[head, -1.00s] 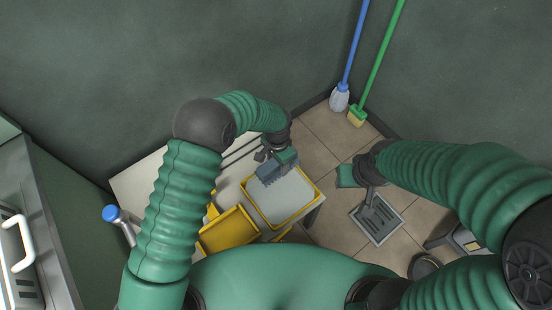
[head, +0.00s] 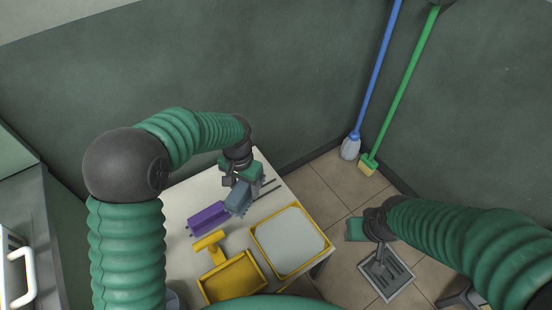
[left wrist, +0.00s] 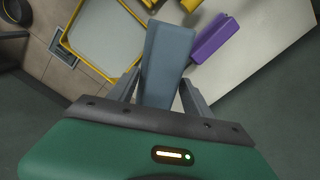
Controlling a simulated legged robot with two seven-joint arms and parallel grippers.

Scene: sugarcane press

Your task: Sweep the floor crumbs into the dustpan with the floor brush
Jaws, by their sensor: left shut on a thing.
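My left gripper (head: 240,184) is shut on a blue-grey block-shaped brush (head: 238,199), held over the white table. The brush fills the jaws in the left wrist view (left wrist: 167,60). A yellow dustpan (head: 232,280) with a raised handle lies on the table's near side. A purple brush-like piece (head: 208,218) lies left of the held brush; it also shows in the left wrist view (left wrist: 214,38). My right gripper (head: 367,240) hangs over the floor near a drain; its jaws are too unclear to read. I cannot make out any crumbs on the floor.
A yellow-rimmed tray (head: 262,246) with a pale inside sits right of the dustpan. A grey drain grate (head: 400,283) is set in the tiled floor. A blue mop (head: 377,75) and a green broom (head: 405,75) lean in the corner. Tiles between table and wall are open.

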